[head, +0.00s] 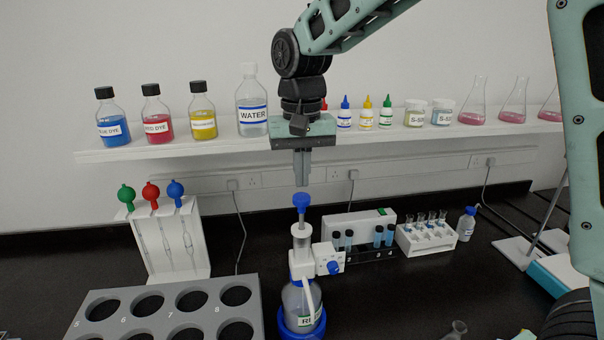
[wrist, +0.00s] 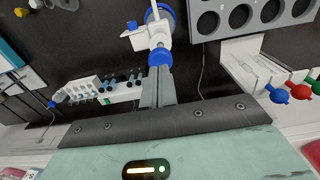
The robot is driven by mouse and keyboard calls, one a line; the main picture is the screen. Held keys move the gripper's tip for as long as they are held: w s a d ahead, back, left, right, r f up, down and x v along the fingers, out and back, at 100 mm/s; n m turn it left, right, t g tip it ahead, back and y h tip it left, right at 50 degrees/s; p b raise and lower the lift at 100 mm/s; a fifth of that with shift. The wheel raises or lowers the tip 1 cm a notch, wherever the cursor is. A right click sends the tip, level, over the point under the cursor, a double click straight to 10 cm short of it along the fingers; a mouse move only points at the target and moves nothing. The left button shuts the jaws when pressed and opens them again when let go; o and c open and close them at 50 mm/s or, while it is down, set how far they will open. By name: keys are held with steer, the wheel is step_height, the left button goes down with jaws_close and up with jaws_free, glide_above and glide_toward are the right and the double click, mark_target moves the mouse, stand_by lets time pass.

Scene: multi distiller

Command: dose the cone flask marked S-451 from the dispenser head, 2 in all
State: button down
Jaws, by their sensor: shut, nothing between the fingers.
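The dispenser head (head: 300,262) is a white pump with a blue top knob (head: 301,201), a plunger barrel and a side spout block with a blue valve. It sits on a clear bottle (head: 302,303) with a partly cut label and a blue base. My gripper (head: 302,184) is shut and empty, pointing down just above the blue knob. In the wrist view the fingertips (wrist: 158,70) overlap the knob (wrist: 160,57); contact cannot be told. The neck of a glass flask (head: 457,328) shows at the bottom edge of the head view. No mark S-451 is readable.
A grey rack with numbered holes (head: 160,292) stands at front left, a pipette stand (head: 168,238) behind it. A tube block (head: 368,250) and a white vial rack (head: 428,240) stand right of the dispenser. A shelf (head: 170,148) with bottles and flasks runs behind my gripper.

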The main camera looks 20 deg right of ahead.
mark_target(302, 196)
steer(key=shift+f, duration=1.05)
step_height(302, 196, down, 5)
steer(key=b, duration=0.2)
steer(key=shift+b, duration=0.35)
steer(key=shift+s+f, duration=0.1)
